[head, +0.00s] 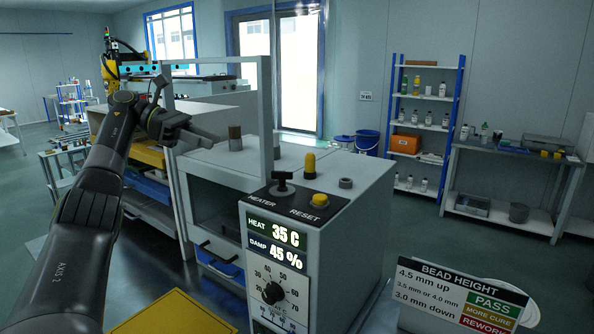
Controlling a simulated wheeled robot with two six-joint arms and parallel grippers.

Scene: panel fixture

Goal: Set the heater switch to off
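The heater switch (282,184) is a black lever-like knob on a dark plate on top of the grey control box (345,240), beside the label HEATER. Its exact setting cannot be read from here. My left gripper (196,139) is at the end of the dark arm from the left, above the grey cabinet, left of and farther back than the switch. It is apart from the switch. Its fingers are seen at an angle, and their gap is unclear. My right gripper is not in view.
A yellow RESET button (319,200) sits right of the switch. The display (276,243) reads HEAT 35 C and DAMP 45 %, above a black dial (272,292). A grey upright frame (265,100) stands just behind the switch. A bead height sign (462,295) stands front right.

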